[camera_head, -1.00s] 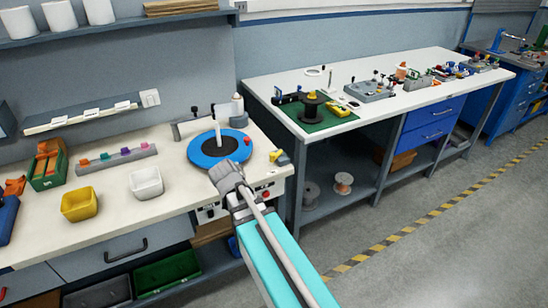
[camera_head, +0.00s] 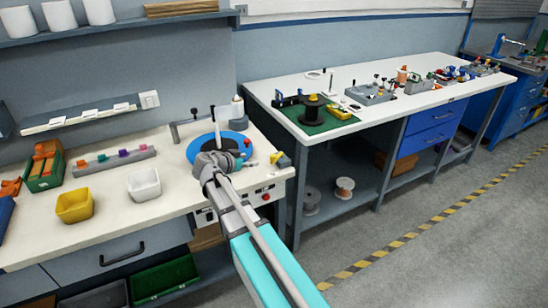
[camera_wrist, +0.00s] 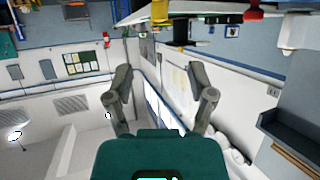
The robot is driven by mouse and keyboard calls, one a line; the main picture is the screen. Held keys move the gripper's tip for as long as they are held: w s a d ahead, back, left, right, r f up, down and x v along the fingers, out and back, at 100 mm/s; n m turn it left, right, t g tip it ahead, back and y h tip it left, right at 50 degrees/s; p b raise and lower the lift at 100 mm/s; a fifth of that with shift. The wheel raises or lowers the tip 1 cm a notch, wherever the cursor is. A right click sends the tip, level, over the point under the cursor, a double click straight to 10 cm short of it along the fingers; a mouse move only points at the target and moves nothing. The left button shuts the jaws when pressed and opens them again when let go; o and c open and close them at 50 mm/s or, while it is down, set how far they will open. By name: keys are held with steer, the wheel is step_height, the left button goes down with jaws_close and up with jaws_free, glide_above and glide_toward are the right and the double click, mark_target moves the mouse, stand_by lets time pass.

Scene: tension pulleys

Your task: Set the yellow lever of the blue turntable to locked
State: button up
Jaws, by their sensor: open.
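The blue turntable (camera_head: 195,151) lies on the white bench in the head view, with an upright post near its middle and a red knob (camera_head: 247,142) at its right side. A small yellow part (camera_head: 277,157) on a grey block stands just right of the turntable; I cannot tell for sure that it is the lever, or its setting. My gripper (camera_wrist: 163,88) is open and empty in the wrist view, its two fingers well apart. In the head view my wrist covers the front of the turntable, and the fingertips cannot be made out.
A yellow bin (camera_head: 75,206), a white bin (camera_head: 144,185) and a rack of coloured parts (camera_head: 113,161) stand left. A white bottle (camera_head: 238,112) stands behind the turntable. A second bench with a green mat (camera_head: 318,124) is right. The wrist view shows mostly walls.

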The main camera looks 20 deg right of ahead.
mark_target(271, 156)
steer(key=shift+d+f, duration=0.1)
steer(key=shift+d, duration=0.05)
steer(key=b+x, duration=0.2)
steer(key=x, duration=0.3)
steer(key=b+x, duration=0.2)
steer(key=x, duration=0.4)
steer(key=shift+w+d+f+b, duration=0.15)
steer(key=shift+d+f+b, duration=0.05)
steer(key=shift+f+b, duration=0.2)
steer(key=shift+x, duration=0.9)
steer(key=shift+d+r, duration=0.1)
steer(key=shift+r, duration=0.05)
jaws_close()
steer(key=shift+d, duration=0.1)
